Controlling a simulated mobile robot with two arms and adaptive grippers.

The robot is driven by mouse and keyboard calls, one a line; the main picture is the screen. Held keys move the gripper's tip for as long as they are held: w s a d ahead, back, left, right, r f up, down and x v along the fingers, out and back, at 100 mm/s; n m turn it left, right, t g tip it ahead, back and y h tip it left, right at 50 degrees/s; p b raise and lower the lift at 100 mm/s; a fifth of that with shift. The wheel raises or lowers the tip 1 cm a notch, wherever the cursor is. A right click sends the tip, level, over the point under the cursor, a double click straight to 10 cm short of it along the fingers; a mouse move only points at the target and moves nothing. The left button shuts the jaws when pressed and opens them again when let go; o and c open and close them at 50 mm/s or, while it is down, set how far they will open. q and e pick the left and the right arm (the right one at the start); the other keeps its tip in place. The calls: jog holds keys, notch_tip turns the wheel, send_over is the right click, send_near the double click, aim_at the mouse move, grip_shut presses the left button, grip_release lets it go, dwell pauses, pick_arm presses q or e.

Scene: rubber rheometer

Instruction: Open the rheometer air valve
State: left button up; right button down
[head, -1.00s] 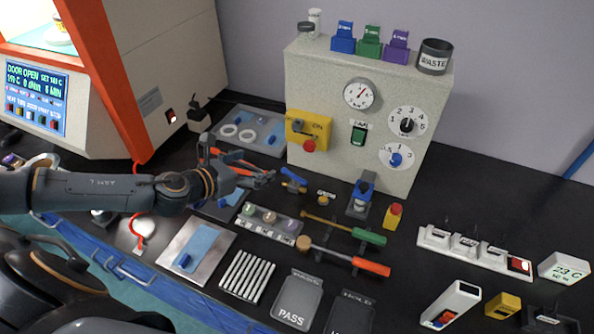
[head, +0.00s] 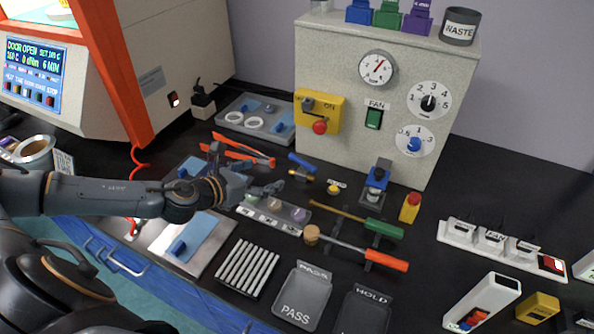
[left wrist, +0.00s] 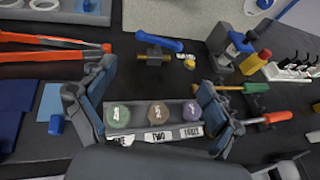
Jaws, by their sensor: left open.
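The air valve (head: 301,166), a small brass body with a blue lever handle, lies on the dark bench in front of the grey panel box. In the left wrist view the valve (left wrist: 155,58) is near the top middle, its blue handle slanting across above the brass. My left gripper (head: 247,172) is open and empty, left of the valve and apart from it. In the left wrist view its fingers spread to both sides of a tray with three coloured samples (left wrist: 152,114), and the valve is beyond the fingertips. My right gripper is not in view.
The panel box (head: 350,155) with gauge, dials and yellow switch stands behind the valve. Orange tongs (head: 242,149) lie left of it. A blue-capped fixture (head: 377,180) and green and orange-handled tools (head: 383,228) are to the right. The rheometer (head: 160,75) stands at the back left.

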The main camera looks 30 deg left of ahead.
aim_at(301, 162)
pick_arm(q)
jog(key=p+x, duration=0.3)
jog(key=x, duration=0.9)
jog(key=shift+w+d, duration=0.1)
jog(key=shift+w, duration=0.1)
jog(key=shift+w+d+f, duration=0.15)
jog(key=shift+w+f, duration=0.1)
jog(key=shift+w, duration=0.4)
